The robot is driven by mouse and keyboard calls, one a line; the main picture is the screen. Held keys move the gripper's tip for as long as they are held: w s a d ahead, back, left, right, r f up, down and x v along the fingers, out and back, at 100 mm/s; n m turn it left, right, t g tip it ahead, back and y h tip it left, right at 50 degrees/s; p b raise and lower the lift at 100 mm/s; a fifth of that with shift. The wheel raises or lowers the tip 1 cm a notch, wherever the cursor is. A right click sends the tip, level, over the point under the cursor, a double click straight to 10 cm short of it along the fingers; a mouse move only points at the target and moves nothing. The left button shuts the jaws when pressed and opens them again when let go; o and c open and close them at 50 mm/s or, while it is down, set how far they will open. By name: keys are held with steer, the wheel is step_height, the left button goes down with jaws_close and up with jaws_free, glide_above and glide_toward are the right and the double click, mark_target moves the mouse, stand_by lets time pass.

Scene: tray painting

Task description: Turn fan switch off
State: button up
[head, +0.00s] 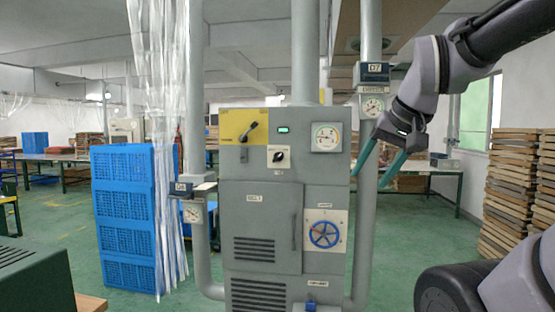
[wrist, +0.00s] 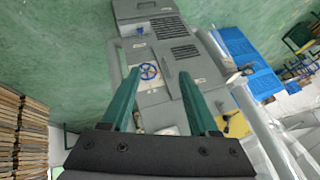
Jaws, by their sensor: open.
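A grey machine cabinet (head: 260,215) stands upright in the middle of the head view. A yellow plate (head: 232,138) at its upper left carries a dark rotary handle (head: 250,131), tilted up to the right. Below it, a small white plate carries a black knob (head: 278,157). The labels are too small to read, so I cannot tell which is the fan switch. My gripper (head: 367,182), with green fingers, is open and empty, right of the cabinet and apart from it. In the wrist view my gripper (wrist: 160,73) points toward the cabinet; the yellow plate (wrist: 237,126) lies right of the fingers.
A blue handwheel (head: 324,234), a round gauge (head: 326,137) and a green-lit display (head: 283,130) are on the cabinet. Grey pipes (head: 369,200) flank it. Blue crates (head: 125,220) and a clear strip curtain (head: 165,120) stand left, wooden pallets (head: 510,185) right.

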steer(key=o, duration=0.4)
steer(key=shift+w+r, duration=0.15)
steer(key=shift+w, duration=0.1)
steer(key=w+d+r+n+g+h, duration=0.1)
steer(key=w+h, duration=0.1)
steer(key=w, duration=0.6)
steer(key=w+d+r+n+g+h, duration=0.1)
steer(key=w+r+h, duration=0.1)
steer(key=w, duration=0.5)
steer(key=n+t+h, duration=0.5)
steer(key=t+h, duration=0.1)
steer(key=t, duration=0.1)
glide_toward(278, 157)
steer(key=x, duration=0.9)
steer(key=shift+w+a, duration=0.15)
steer(key=shift+a, duration=0.2)
steer(key=c, duration=1.4)
